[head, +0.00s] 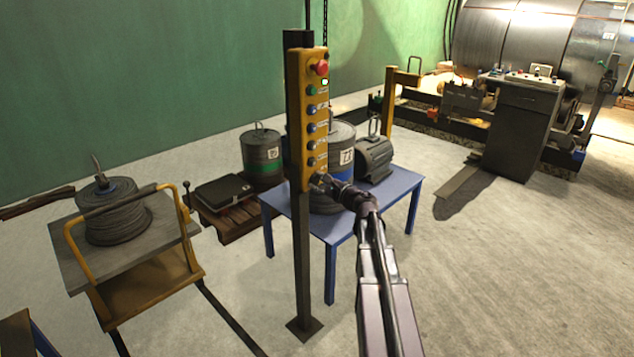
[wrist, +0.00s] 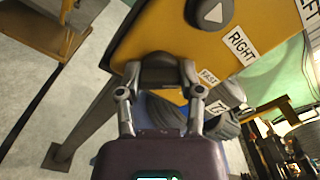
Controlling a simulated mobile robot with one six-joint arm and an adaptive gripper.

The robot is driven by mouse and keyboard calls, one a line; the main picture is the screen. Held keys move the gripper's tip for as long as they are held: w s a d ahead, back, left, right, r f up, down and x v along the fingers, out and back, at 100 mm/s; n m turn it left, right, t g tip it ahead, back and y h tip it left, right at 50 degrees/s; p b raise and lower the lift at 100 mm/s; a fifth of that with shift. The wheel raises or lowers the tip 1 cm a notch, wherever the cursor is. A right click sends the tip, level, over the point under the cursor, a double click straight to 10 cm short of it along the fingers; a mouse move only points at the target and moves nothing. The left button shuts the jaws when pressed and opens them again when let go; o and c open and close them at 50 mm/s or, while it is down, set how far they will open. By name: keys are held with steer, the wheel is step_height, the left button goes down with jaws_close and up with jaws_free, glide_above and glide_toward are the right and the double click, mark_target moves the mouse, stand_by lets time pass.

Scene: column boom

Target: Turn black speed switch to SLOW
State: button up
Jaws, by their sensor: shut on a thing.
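The yellow control box (head: 308,110) hangs on a dark post and carries a red button, a green button and several blue buttons in a column. My gripper (head: 322,182) is at the bottom end of the box. In the wrist view, my gripper (wrist: 160,80) is shut on the black speed switch (wrist: 158,68), with one finger on each side of it. A FAST label (wrist: 208,77) shows to the right of the switch. The SLOW label is not visible. The switch's pointer direction cannot be made out.
A blue table (head: 400,185) with drums and a motor-like unit stands behind the post. A yellow-handled cart (head: 65,245) with a cable reel is at left. A dark console (head: 520,130) stands at the back right. The floor at right is clear.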

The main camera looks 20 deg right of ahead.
steer(key=m, duration=0.5)
steer(key=shift+m, duration=0.3)
steer(key=m, duration=0.6)
stand_by(0.4)
steer(key=o, duration=1.1)
steer(key=shift+o, duration=0.2)
steer(key=v, duration=1.2)
